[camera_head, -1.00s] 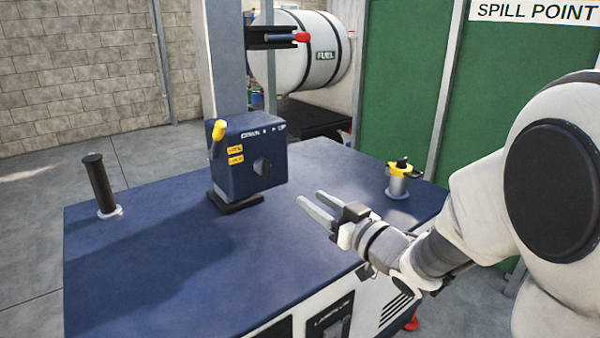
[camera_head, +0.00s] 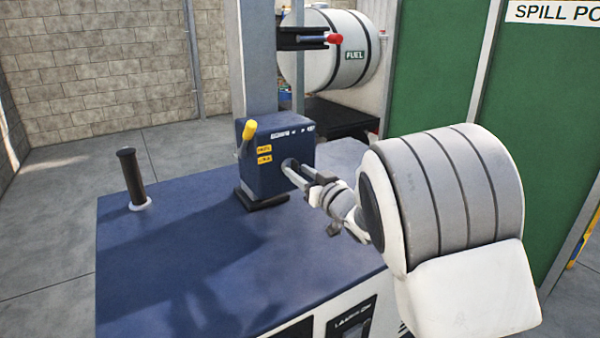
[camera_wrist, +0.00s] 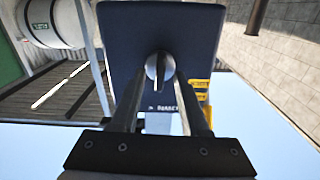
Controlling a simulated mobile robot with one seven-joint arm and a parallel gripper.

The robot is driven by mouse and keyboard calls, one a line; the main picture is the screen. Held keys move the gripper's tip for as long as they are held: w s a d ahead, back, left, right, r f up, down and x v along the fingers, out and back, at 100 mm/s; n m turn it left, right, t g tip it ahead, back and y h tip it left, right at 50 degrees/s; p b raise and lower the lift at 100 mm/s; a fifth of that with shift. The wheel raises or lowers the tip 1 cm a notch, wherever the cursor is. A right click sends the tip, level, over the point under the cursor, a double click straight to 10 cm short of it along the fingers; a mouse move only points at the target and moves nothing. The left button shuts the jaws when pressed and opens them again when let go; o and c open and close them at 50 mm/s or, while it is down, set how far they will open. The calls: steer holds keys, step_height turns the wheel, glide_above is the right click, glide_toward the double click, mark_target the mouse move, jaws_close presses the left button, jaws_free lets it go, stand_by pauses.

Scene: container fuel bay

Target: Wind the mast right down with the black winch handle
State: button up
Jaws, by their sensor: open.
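The grey mast (camera_head: 257,60) stands upright behind a dark blue box (camera_head: 265,178) with a yellow lever (camera_head: 248,131) and yellow labels on it. A black upright handle (camera_head: 130,175) with a pale round base stands on the blue top at the left, well away from my gripper. I cannot tell whether it is the winch handle. My gripper (camera_head: 288,172) is open at the box's front face. In the wrist view its fingers lie on either side of a round grey knob (camera_wrist: 152,66) with a raised bar. Contact with the knob cannot be made out.
The blue cabinet top (camera_head: 190,255) is mostly clear between the black handle and the box. A red-tipped handle (camera_head: 335,38) sticks out from a bracket on the mast. A white fuel tank (camera_head: 350,55) and green panels (camera_head: 440,65) stand behind.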

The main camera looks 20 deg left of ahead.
steer(key=shift+w+a, duration=0.1)
steer(key=shift+c, duration=0.3)
jaws_close()
steer(key=shift+f+n+b, duration=0.1)
steer(key=shift+n+b, duration=0.3)
steer(key=shift+b, duration=0.25)
steer(key=n+b, duration=0.3)
steer(key=b, duration=0.1)
steer(key=shift+f, duration=0.15)
steer(key=shift+n+b, duration=7)
steer(key=shift+n, duration=0.5)
